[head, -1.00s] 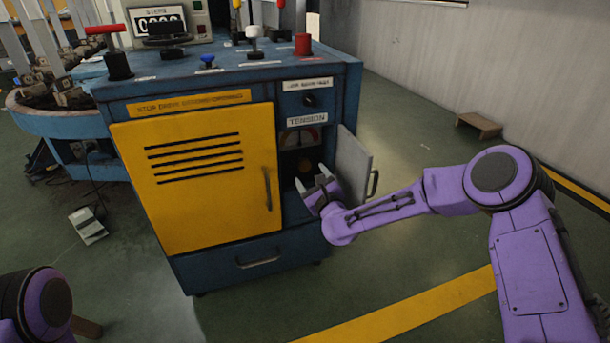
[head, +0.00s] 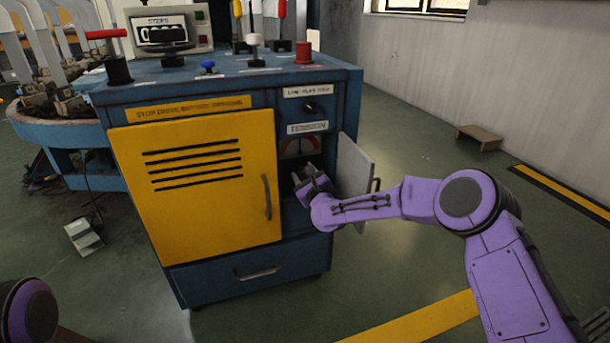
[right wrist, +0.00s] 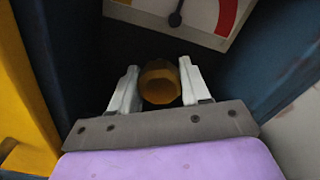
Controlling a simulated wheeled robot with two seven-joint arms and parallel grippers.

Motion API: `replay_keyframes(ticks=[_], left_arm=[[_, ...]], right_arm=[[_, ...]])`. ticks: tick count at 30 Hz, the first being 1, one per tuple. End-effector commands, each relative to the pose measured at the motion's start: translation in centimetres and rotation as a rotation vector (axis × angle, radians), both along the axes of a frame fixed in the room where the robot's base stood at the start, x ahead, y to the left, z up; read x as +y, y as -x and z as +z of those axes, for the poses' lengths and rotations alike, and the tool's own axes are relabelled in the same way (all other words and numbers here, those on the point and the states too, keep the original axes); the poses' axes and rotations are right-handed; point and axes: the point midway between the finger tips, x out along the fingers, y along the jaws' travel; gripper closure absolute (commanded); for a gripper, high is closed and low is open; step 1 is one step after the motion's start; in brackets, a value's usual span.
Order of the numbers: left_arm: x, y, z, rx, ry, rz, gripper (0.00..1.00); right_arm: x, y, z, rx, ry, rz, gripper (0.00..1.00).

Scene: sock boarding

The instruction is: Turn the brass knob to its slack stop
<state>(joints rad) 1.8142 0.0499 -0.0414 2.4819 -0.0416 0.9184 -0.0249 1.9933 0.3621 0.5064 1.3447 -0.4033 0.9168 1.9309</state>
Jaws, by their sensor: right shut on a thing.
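The brass knob (right wrist: 160,84) sits in the dark recess under the tension gauge, between the two pale fingers of my right gripper (right wrist: 158,78). The fingers are shut on its sides. In the head view my right gripper (head: 309,176) reaches into the open compartment and hides the knob. The tension gauge (right wrist: 185,14) is cut off at the top of the right wrist view; its dark needle shows there, with a red band to the right. The gauge (head: 299,146) also shows partly in the head view, below the TENSION label. My left gripper is out of view.
The compartment's grey door (head: 354,168) stands open just right of my right gripper. The yellow louvred door (head: 200,190) is shut on the left. A closed drawer (head: 240,275) lies below. The floor to the right is mostly clear.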

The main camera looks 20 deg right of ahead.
Motion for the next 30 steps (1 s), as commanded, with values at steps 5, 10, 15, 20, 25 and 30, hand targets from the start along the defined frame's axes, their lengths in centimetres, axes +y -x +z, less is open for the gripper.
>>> replay_keyframes(ticks=[5,10,15,20,25,30], left_arm=[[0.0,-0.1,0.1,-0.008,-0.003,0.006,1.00],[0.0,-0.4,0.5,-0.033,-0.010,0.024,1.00],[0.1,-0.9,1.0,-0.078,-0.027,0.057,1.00],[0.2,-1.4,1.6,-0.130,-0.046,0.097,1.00],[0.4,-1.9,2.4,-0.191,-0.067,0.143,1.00],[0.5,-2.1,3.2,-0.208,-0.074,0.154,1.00]], right_arm=[[-0.1,0.0,0.0,0.000,0.023,-0.006,0.84],[0.0,0.0,0.1,-0.003,0.096,-0.005,0.84],[0.0,0.0,0.1,-0.007,0.224,-0.005,0.84],[0.0,0.0,0.1,-0.012,0.372,-0.004,0.84],[0.0,0.0,0.1,-0.017,0.534,-0.004,0.84],[0.0,0.0,0.1,-0.022,0.698,-0.004,0.84]])
